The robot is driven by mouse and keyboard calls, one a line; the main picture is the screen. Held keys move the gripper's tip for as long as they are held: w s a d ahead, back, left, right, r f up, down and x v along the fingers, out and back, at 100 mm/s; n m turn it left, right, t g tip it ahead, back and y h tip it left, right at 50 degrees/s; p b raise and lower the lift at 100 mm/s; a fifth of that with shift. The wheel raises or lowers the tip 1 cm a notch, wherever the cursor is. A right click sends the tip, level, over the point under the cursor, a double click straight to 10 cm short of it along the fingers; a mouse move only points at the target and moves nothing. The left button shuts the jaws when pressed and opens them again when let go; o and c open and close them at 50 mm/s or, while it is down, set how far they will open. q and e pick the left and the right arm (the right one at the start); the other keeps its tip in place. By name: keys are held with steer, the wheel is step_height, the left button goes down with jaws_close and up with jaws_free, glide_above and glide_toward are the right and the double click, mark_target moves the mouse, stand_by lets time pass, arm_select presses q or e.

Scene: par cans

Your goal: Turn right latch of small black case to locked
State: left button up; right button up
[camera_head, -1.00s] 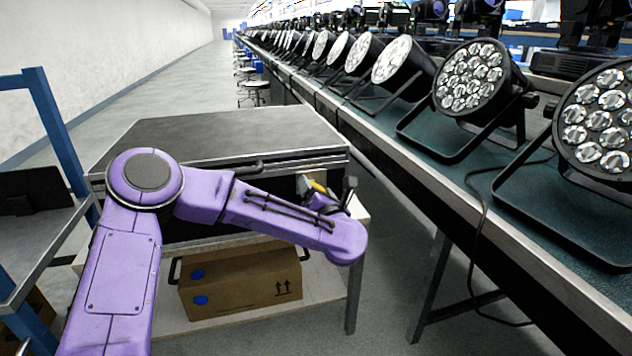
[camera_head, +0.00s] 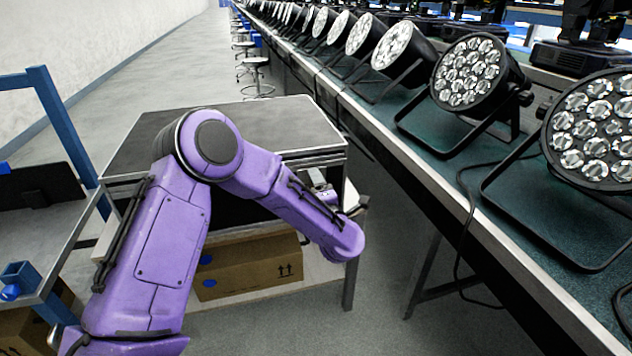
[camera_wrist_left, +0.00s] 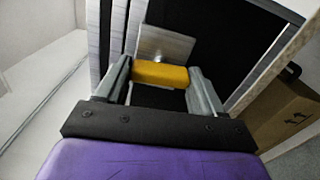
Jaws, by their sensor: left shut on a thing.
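The small black case (camera_head: 230,135) has silver edges and stands at left centre in the head view, partly covered by my left arm. In the left wrist view, its black face (camera_wrist_left: 215,30) carries a silver latch plate (camera_wrist_left: 168,46) with a yellow latch handle (camera_wrist_left: 160,74). My left gripper (camera_wrist_left: 160,84) is shut on this yellow handle, one grey finger at each end. The handle lies roughly level across the wrist picture. In the head view the latch is hidden by my arm and hand. My right gripper is in neither view.
A cardboard box (camera_head: 250,268) sits on the shelf below the case. A long bench (camera_head: 420,150) with several par cans (camera_head: 468,72) runs along the right. A blue-framed rack (camera_head: 62,130) stands at the left.

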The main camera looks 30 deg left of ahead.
arm_select(q)
steer(key=shift+m, duration=0.5)
steer(key=shift+p, duration=0.3)
steer(key=o, duration=1)
steer(key=shift+o, duration=0.2)
steer(key=v, duration=1)
steer(key=shift+s+d, duration=0.2)
steer(key=shift+s, duration=0.05)
